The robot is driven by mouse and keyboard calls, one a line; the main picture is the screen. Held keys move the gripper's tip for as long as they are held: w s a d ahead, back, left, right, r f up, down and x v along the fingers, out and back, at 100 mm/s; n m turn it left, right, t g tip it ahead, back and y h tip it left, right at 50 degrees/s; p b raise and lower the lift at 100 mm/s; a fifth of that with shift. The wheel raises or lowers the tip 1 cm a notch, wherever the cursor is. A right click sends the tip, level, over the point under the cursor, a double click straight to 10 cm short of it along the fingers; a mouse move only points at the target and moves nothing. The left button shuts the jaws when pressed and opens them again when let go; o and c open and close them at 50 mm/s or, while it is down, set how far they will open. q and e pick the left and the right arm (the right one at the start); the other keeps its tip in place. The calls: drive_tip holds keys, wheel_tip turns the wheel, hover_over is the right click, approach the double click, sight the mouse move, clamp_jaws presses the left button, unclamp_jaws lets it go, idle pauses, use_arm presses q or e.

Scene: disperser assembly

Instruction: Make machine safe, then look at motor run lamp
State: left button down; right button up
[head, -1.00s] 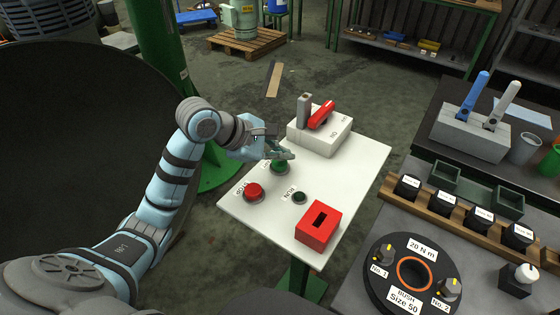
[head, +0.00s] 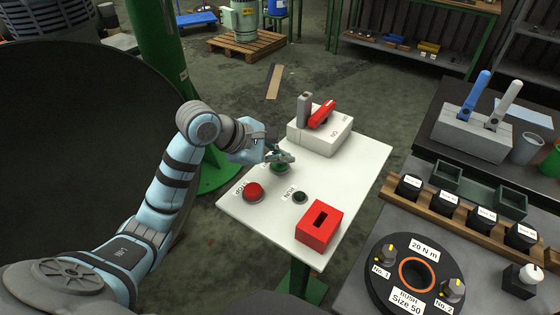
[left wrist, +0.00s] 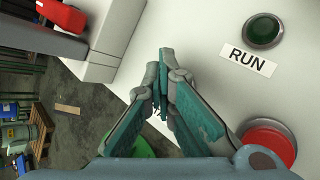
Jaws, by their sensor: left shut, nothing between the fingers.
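A white panel (head: 345,185) carries a red STOP button (head: 254,191), a dark green lamp labelled RUN (head: 300,197) that looks unlit, and a green button (head: 280,169). My left gripper (head: 289,157) is shut and empty, its fingertips over the green button and partly hiding it and its label; I cannot tell whether they touch. At the panel's back, a switch box (head: 318,138) with ON lettering has a red handle (head: 322,114). In the left wrist view, the RUN lamp (left wrist: 263,31) and the STOP button (left wrist: 268,142) are right of the fingers. My right gripper is out of view.
A red slotted box (head: 318,229) stands at the panel's front right. A grey upright post (head: 304,110) is beside the red handle. To the right, a bench holds a black round fixture (head: 378,281) and a wooden rack (head: 464,213) of dark blocks.

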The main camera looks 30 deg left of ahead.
sight(281, 166)
use_arm(q)
drive_tip(key=shift+f, duration=0.25)
drive_tip(key=shift+r, duration=0.15)
drive_tip(key=shift+r+p, duration=0.85)
drive_tip(key=shift+r, duration=0.3)
wheel_tip(281, 166, up, 5)
drive_tip(key=p, duration=0.3)
drive_tip(key=shift+p, duration=0.35)
idle(0.4)
